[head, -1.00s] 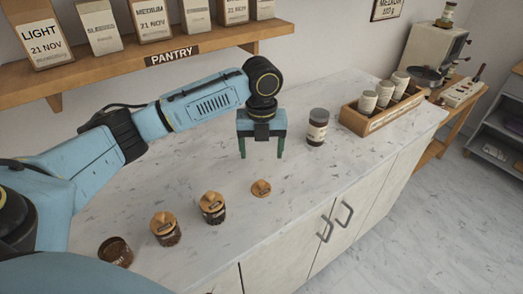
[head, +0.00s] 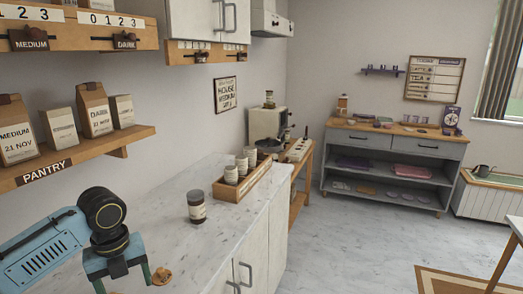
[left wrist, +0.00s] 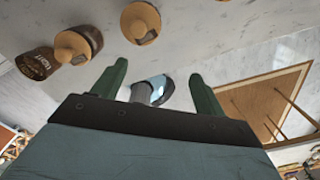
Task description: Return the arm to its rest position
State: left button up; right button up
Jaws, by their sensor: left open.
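My left gripper (head: 122,280) is at the lower left of the head view, over the marble counter (head: 184,244). Its two green fingers stand apart with nothing between them. In the left wrist view the left gripper (left wrist: 158,88) is also open and empty. My right gripper is in neither view.
The pantry shelf (head: 80,158) with bags is above my left arm. A grey sideboard (head: 392,165) stands at the back. The floor (head: 350,245) at right is open.

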pick_arm(q)
jog(key=d+f, duration=0.2)
jog(key=s+d+f+n, duration=0.2)
jog(key=d+f, duration=0.1)
jog(key=shift+d+f+h, duration=0.3)
jog(key=shift+d+f, duration=0.05)
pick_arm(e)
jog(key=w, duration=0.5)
pick_arm(q)
jog(key=s+d+f+n+t+h, duration=0.2)
jog(key=s+d+f+n, duration=0.4)
jog(key=s+d+n, duration=0.25)
jog(key=s+a+f+n+t+y, duration=0.1)
jog(key=s+a+n, duration=0.2)
jog(key=s+n, duration=0.5)
jog(key=s+a+n+t+y, duration=0.1)
jog(key=s+a+n, duration=0.3)
jog(key=s+n, duration=0.4)
notch_tip(320, 180, down, 25)
jog(key=g+b, duration=0.2)
jog(key=s+a+f+g+b, duration=0.1)
jog(key=s+a+f, duration=0.1)
jog(key=s+f, duration=1.5)
jog(key=shift+s+a+f+y, duration=0.3)
jog(key=shift+a+f, duration=0.1)
jog(key=shift+f, duration=0.15)
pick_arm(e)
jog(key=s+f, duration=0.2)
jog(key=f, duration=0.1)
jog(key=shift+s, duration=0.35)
